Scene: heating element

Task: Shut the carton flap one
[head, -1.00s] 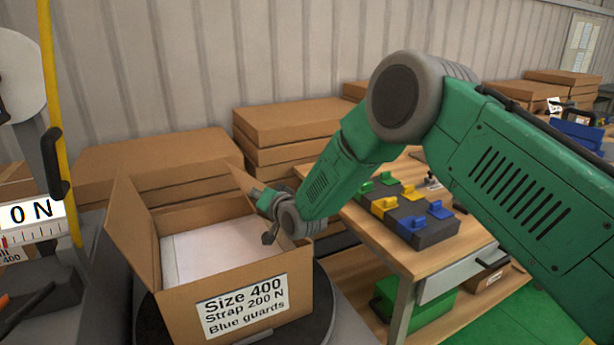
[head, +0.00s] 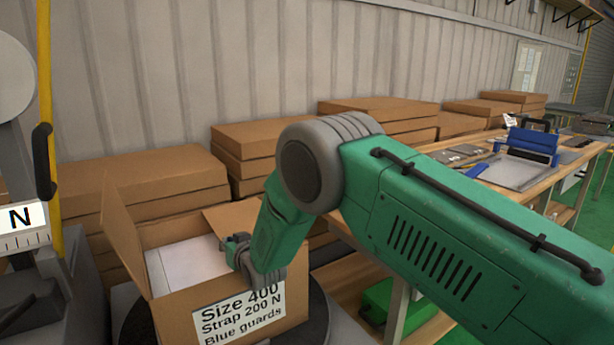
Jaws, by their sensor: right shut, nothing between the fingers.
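An open carton (head: 180,318) with a printed label reading "Size 400, Strap 200 N, Blue guards" stands on a dark round turntable at the lower left. A white block or liner (head: 185,262) lies inside it. The left flap (head: 123,232) stands up, leaning outward. The right flap (head: 230,218) shows partly behind my right gripper, and my arm hides the rest of it. My right gripper (head: 240,262) is shut and empty at the carton's right side, over the opening's edge. Whether it touches the carton I cannot tell. My left gripper is not in view.
Stacks of flat cartons (head: 150,175) line the corrugated wall behind. A grey machine with a yellow post (head: 52,120) and a force scale (head: 22,222) stands close on the left. A workbench (head: 555,187) runs to the right, with a green bin (head: 405,312) beneath.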

